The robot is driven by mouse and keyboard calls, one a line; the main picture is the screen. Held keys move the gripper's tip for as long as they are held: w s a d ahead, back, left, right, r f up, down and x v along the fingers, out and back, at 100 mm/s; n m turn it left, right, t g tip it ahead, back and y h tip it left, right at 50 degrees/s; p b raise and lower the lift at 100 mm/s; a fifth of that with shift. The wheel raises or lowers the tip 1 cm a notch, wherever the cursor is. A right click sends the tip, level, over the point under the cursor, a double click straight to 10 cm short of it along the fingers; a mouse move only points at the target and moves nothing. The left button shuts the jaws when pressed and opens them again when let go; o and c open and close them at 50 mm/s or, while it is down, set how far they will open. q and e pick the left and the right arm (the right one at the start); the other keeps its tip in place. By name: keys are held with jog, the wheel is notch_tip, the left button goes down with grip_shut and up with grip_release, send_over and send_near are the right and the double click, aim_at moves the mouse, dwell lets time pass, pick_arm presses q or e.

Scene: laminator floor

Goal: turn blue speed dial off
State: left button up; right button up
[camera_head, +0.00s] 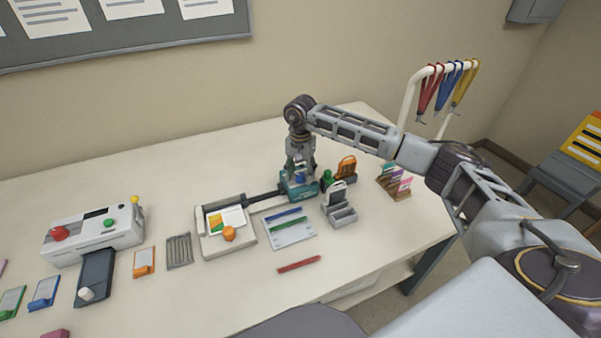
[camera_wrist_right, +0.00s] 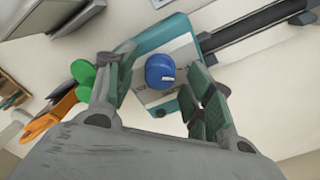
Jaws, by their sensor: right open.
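The blue speed dial (camera_wrist_right: 160,71) is a round blue knob with a small white mark, on a pale plate of a teal unit (camera_wrist_right: 150,37). In the head view the dial (camera_head: 300,178) shows just under my right gripper (camera_head: 301,166), on the teal unit (camera_head: 299,190) at the back of the table. In the right wrist view my right gripper (camera_wrist_right: 160,100) is open, with one finger on each side of the dial. I see no clear contact between fingers and dial. My left gripper is not in view.
A green knob (camera_head: 327,178), an orange clip-like item (camera_head: 346,168) and a grey holder (camera_head: 341,208) stand close right of the teal unit. A dark rail (camera_head: 265,199) runs left to a tray (camera_head: 228,247). A white machine (camera_head: 93,235) stands at the left.

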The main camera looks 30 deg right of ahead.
jog(key=shift+r, duration=0.6)
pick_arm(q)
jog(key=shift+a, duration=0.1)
pick_arm(e)
notch_tip(320, 180, up, 11)
dwell(0.6)
notch_tip(320, 180, up, 9)
jog(key=p, duration=0.9)
send_over(300, 174)
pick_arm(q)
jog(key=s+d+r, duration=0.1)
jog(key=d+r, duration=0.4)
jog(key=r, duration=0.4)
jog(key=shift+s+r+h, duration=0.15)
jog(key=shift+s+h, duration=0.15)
pick_arm(e)
jog(key=shift+s+r, duration=0.15)
pick_arm(q)
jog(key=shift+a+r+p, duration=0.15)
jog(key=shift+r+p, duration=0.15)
jog(key=shift+p, duration=0.2)
pick_arm(e)
jog(key=shift+r, duration=0.3)
